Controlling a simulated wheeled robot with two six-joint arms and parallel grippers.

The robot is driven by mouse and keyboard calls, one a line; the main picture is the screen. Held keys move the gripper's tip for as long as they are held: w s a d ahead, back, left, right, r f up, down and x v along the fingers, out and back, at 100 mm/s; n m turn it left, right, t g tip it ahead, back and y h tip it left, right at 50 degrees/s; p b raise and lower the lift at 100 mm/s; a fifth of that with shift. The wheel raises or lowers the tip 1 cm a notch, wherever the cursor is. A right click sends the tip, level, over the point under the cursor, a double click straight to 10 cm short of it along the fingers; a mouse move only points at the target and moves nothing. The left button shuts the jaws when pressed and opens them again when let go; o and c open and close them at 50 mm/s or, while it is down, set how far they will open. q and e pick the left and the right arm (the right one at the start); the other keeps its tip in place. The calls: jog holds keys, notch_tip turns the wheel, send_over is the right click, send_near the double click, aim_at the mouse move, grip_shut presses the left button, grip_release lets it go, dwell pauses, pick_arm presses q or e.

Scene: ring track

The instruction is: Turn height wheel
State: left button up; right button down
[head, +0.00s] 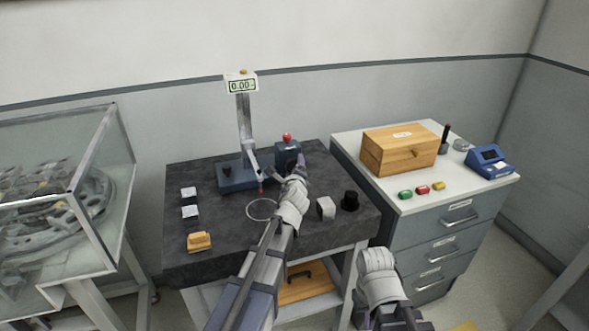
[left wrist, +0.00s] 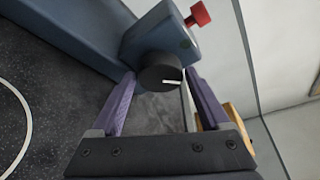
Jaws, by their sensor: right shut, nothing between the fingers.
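The height wheel is a black round knob (left wrist: 160,79) with a white mark, on the side of a blue block (head: 287,151) with a red knob on top. In the left wrist view the wheel shows between the tips of my left gripper's (left wrist: 161,88) purple fingers. The fingers are apart, with a narrow gap on each side of the wheel. In the head view my left gripper (head: 298,168) is in front of the block and hides the wheel. My right gripper (head: 362,316) is low at the front, right of the dark table, shut and mostly hidden by its wrist.
The gauge stand (head: 244,130) reads 0.00 on its display (head: 242,86). Small blocks (head: 189,193) lie at the table's left; a metal block (head: 326,208) and black cylinder (head: 350,200) stand at its right. A wooden box (head: 400,150) sits on the right cabinet.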

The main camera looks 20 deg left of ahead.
pick_arm(q)
jog(key=shift+o, duration=1)
jog(key=p+v, duration=0.1)
jog(key=v, duration=0.7)
jog(key=shift+w+p, duration=0.1)
jog(key=shift+p, duration=0.25)
